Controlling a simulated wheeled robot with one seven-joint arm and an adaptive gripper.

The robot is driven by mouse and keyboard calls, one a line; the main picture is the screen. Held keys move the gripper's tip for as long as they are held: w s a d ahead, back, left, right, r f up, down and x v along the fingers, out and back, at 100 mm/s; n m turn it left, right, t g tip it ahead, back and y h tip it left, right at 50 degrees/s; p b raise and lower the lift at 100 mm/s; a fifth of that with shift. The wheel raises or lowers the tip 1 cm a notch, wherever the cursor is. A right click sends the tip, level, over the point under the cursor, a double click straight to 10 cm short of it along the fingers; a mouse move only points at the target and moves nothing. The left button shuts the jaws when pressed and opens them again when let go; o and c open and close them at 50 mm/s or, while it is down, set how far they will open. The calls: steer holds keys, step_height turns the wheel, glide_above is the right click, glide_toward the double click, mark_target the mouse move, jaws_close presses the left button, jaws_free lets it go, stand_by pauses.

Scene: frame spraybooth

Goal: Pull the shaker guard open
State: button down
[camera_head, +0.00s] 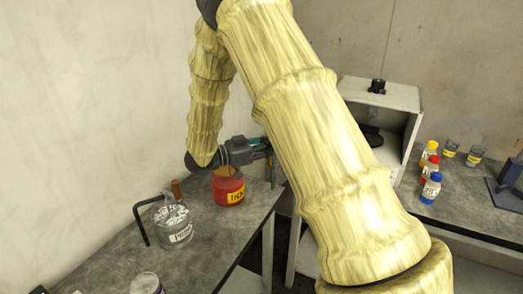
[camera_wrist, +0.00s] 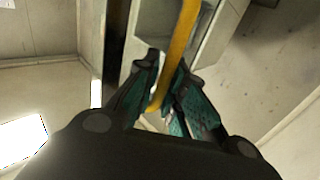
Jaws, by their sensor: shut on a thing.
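The shaker is a pale grey box-like cabinet (camera_head: 407,97) behind my arm, with a black knob on top and a dark round part inside. My arm hides its left part, so I cannot tell how far the guard stands open. In the wrist view, a yellow-orange bar handle (camera_wrist: 187,32) runs down between my teal fingertips, in front of a pale grey panel (camera_wrist: 222,30). My gripper (camera_wrist: 163,88) is shut on this handle. In the head view, my gripper (camera_head: 264,147) is partly seen above the red can, its fingertips running behind my arm.
A red labelled can (camera_head: 229,190), a glass jar of white pieces (camera_head: 172,224) and a black bent rod (camera_head: 141,222) stand on the left bench (camera_head: 118,252). Several small bottles, one with a blue cap (camera_head: 431,188), stand on the right bench (camera_head: 460,206).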

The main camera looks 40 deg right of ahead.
steer(key=shift+w+r+g, duration=0.2)
steer(key=shift+w+g, duration=0.1)
steer(key=shift+w, duration=0.1)
steer(key=c, duration=1.5)
jaws_free()
steer(key=shift+c, duration=0.2)
steer(key=v, duration=1.1)
steer(key=shift+w+a, duration=0.2)
steer(key=shift+a, duration=0.2)
steer(key=shift+f, duration=0.15)
